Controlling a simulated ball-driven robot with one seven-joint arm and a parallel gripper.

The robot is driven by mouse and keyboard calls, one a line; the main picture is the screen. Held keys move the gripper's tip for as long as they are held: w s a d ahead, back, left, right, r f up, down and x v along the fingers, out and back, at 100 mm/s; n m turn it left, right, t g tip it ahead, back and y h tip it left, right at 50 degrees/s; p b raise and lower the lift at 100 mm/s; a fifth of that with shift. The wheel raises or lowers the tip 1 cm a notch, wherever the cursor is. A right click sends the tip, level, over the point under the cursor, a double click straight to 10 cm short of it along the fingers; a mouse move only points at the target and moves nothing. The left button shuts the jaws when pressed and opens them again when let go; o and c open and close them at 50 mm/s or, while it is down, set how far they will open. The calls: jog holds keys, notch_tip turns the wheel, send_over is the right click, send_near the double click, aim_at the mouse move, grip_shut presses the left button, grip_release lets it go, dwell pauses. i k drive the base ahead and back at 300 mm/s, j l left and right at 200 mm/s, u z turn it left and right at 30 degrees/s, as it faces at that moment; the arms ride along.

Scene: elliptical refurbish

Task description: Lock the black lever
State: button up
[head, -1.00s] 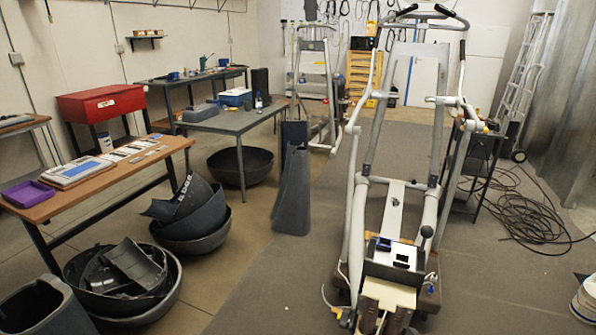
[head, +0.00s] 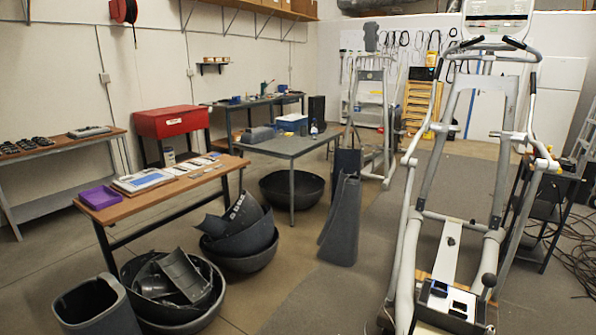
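A grey elliptical frame (head: 412,235) stands at the right of the head view, with its console at the top. A small black knob on a short stem (head: 488,280) sits low on its right side, beside a box with dark parts (head: 450,303). This knob may be the black lever, but I cannot tell for sure or see whether it is locked. My gripper is not in view.
A second elliptical frame (head: 369,120) stands behind. A wooden-top table (head: 205,187) holds a purple tray (head: 98,197). Dark tubs (head: 240,262) and a tall grey cover (head: 341,222) stand on the floor. The carpet between cover and elliptical is clear.

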aim_at(489, 281)
jog(key=i+l, duration=0.2)
jog(key=l, duration=0.25)
jog(key=i+l, duration=0.25)
jog(key=l, duration=0.2)
jog(key=i+l, duration=0.2)
jog(key=l, duration=0.25)
jog(key=i+l+z, duration=0.1)
jog(key=l, duration=0.3)
jog(key=i+l, duration=0.55)
jog(key=l, duration=0.3)
jog(key=u, duration=0.85)
